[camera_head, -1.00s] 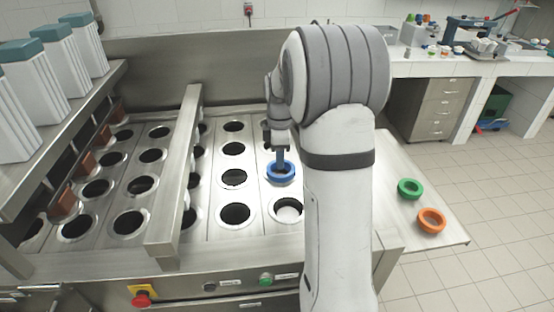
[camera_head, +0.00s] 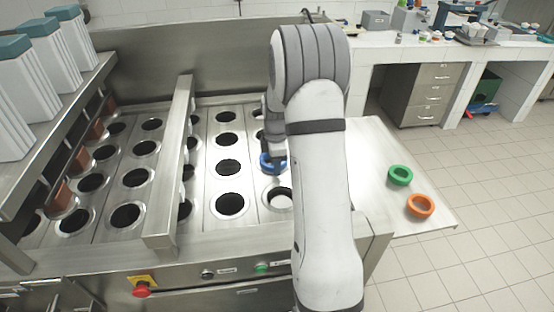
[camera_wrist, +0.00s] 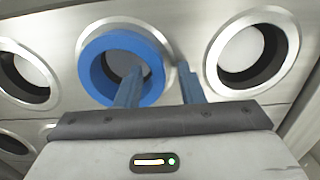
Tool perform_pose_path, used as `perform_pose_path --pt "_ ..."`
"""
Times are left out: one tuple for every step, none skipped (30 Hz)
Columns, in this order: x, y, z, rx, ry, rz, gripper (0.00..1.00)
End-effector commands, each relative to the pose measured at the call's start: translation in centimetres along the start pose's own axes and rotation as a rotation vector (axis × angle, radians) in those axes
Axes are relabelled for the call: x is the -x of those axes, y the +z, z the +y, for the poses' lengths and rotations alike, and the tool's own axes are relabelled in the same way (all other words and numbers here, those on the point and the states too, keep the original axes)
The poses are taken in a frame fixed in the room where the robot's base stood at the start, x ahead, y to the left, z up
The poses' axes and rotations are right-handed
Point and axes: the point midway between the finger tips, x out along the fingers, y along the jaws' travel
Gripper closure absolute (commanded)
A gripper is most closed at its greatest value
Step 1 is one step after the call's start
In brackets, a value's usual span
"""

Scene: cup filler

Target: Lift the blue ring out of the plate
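The blue ring (camera_head: 265,163) sits at a hole of the metal plate (camera_head: 207,185), in the right-hand column. In the wrist view the blue ring (camera_wrist: 92,68) lies over a hole, with part of the hole's metal collar showing past its upper right. My gripper (camera_wrist: 162,68) is open, with its two blue fingers apart. The left finger is at the ring's opening and the right finger is outside the ring, so the ring's right wall lies between them. A small gap shows between wall and right finger. In the head view my gripper (camera_head: 279,160) is at the ring's right side, partly covering it.
A green ring (camera_head: 400,168) and an orange ring (camera_head: 411,205) lie on the side shelf (camera_head: 375,190) at right. A raised metal bar (camera_head: 170,170) crosses the plate left of my arm. White containers (camera_head: 40,65) stand at the far left.

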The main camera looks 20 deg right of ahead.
Motion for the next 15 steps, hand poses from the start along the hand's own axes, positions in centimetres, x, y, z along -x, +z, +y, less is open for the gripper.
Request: perform_pose_path --pt "0.0 -0.02 0.0 0.0 0.0 0.0 0.65" --pt "0.01 -0.02 0.0 0.0 0.0 0.0 0.66" --pt "0.01 -0.03 -0.01 0.0 0.0 0.0 0.69" --pt "0.02 -0.03 -0.01 0.0 0.0 0.0 0.72" --pt "0.02 -0.03 -0.01 0.0 0.0 0.0 0.74" --pt "0.02 -0.04 -0.01 0.0 0.0 0.0 0.77" --pt "0.03 -0.04 -0.01 0.0 0.0 0.0 0.8" --pt "0.03 -0.04 -0.01 0.0 0.0 0.0 0.82" --pt "0.03 -0.05 -0.01 0.0 0.0 0.0 0.86" --pt "0.03 -0.05 -0.01 0.001 0.0 0.0 0.88" --pt "0.04 -0.05 -0.01 0.001 0.0 0.0 0.9" --pt "0.04 -0.05 -0.01 0.001 0.0 0.0 0.94" --pt "0.04 -0.06 -0.02 0.001 0.0 0.0 0.96" --pt "0.03 -0.06 -0.03 0.001 -0.001 0.0 0.99" --pt "0.03 -0.06 -0.03 0.001 -0.001 0.0 1.0"
